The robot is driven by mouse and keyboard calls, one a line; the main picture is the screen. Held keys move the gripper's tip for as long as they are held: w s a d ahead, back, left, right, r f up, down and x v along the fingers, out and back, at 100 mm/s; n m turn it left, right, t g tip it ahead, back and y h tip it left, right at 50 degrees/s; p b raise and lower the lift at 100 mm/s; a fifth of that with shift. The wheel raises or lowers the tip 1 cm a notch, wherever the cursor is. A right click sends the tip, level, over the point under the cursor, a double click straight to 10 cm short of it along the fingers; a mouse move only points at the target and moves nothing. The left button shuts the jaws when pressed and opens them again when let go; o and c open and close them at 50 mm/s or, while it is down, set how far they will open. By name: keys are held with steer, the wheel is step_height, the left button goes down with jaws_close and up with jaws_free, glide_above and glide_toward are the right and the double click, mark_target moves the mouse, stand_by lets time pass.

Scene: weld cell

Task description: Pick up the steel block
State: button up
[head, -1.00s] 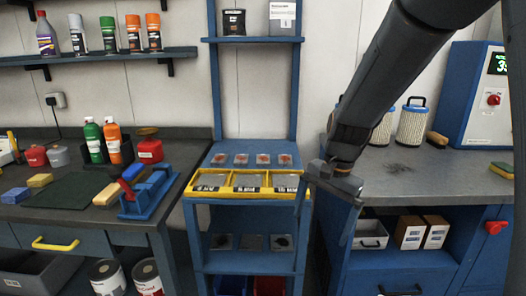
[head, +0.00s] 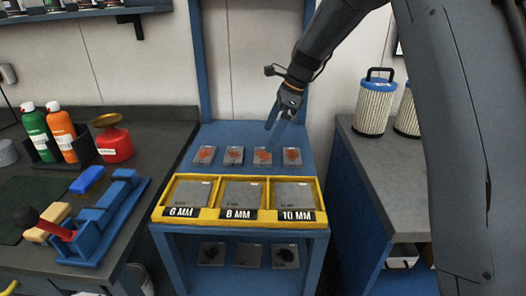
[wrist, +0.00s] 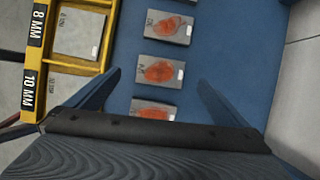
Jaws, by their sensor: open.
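Several small grey metal pieces with orange-red marks stand in a row on the blue shelf, at the left (head: 204,155), mid-left (head: 234,155), mid-right (head: 262,158) and right (head: 291,156). I cannot tell which one is the steel block. My gripper (head: 272,125) is open and empty, reaching down over the mid-right piece, apparently apart from it. In the wrist view, its two fingers (wrist: 158,80) spread on either side of the row. One marked piece (wrist: 158,71) lies between the fingertips; another (wrist: 153,108) is partly hidden by the gripper's body.
A yellow three-part tray (head: 240,222) labelled 6, 8 and 10 MM holds grey plates in front of the row. More plates (head: 247,256) lie on the shelf below. A filter canister (head: 375,105) stands on the right bench.

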mark_target(264, 154)
steer(key=shift+a+f, duration=0.1)
steer(key=shift+f, duration=0.4)
steer(key=shift+d+f+p, duration=0.2)
steer(key=shift+f+p, duration=0.1)
steer(key=shift+f, duration=0.4)
steer(key=shift+p+x, duration=0.7)
steer(key=shift+x, duration=1.65)
steer(key=shift+w, duration=0.15)
steer(key=c, duration=1.8)
